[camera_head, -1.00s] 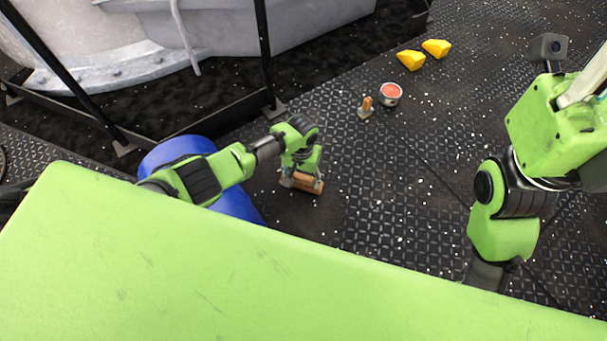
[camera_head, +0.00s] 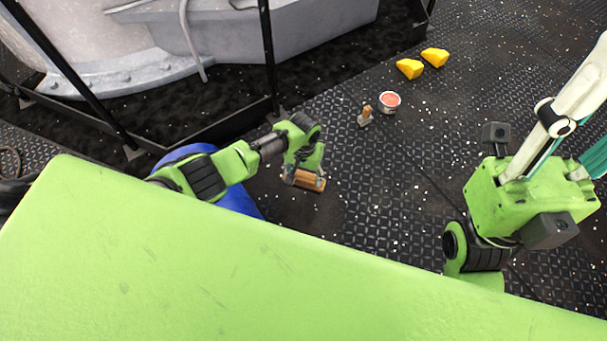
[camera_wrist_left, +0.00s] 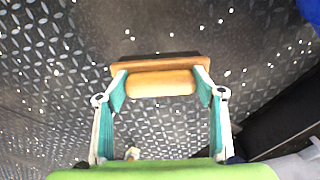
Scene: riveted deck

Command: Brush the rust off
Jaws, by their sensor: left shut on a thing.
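My left gripper (camera_head: 305,172) is shut on a wooden brush (camera_head: 304,182), low over the dark deck beside the blue barrel. In the left wrist view the brush (camera_wrist_left: 160,84) shows as a tan rounded grip against a darker brown block, with a teal-lined finger of the left gripper (camera_wrist_left: 161,92) at each end. Its bristles are hidden. My right gripper (camera_head: 585,110) is raised at the right, its white and teal fingers pointing up and out of the picture. I cannot make out a clear rust patch.
A blue barrel (camera_head: 235,199) stands behind my left arm. Black railing (camera_head: 268,60) fronts a large grey metal structure (camera_head: 290,35). A small brush (camera_head: 365,118), a can with red contents (camera_head: 389,102) and two yellow wedges (camera_head: 409,69) (camera_head: 435,57) lie on the deck.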

